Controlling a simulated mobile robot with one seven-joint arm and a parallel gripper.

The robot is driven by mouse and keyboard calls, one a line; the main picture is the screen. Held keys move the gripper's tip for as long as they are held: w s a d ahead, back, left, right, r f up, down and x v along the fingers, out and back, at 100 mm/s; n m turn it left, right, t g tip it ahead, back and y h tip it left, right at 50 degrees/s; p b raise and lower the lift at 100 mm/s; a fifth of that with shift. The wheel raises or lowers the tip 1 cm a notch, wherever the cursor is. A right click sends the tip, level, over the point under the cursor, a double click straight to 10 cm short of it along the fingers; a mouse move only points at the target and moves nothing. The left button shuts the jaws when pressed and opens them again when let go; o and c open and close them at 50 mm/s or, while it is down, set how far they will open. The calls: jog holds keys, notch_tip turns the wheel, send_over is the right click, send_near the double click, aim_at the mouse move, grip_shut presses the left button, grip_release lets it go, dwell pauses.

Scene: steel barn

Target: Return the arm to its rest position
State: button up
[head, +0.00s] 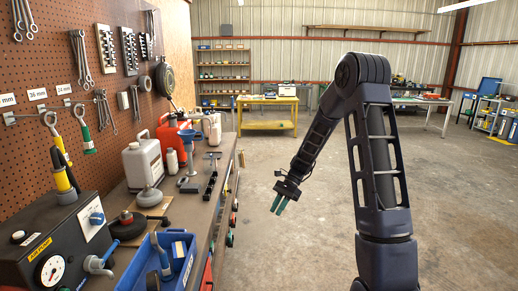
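My arm rises at the right of the head view, bends at a high elbow and slopes down to the left. My gripper (279,204) hangs at its lower end, over the concrete floor and to the right of the workbench edge. Its two greenish fingers point down and lie close together. Whether a small gap is left between them is too small to tell. I see nothing held in it.
The workbench (205,215) on the left carries a blue bin (180,270), a gauge box (55,245), a white jug (142,160) and a red can (172,143). A yellow table (267,124) stands far back. The floor (300,250) around my gripper is clear.

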jog(key=s+d+r+n+t+h, duration=0.25)
jog(key=s+d+r, duration=0.25)
jog(key=r, duration=0.3)
jog(key=s+d+r+n+t+h, duration=0.1)
jog(key=s+d+r+n+t, duration=0.2)
jog(key=s+d+r, duration=0.4)
jog(key=s+d+r+n+t+h, duration=0.1)
jog(key=s+d+r+n+t, duration=0.1)
jog(key=s+d+r, duration=0.2)
jog(key=s+d+r+n+t+h, duration=0.2)
jog(key=s+d+r+n+t, duration=0.1)
jog(key=s, duration=0.5)
jog(key=shift+s+d+r+t, duration=0.25)
jog(key=shift+d+r+t, duration=0.1)
jog(key=shift+d+r, duration=0.4)
jog(key=shift+a+r, duration=0.1)
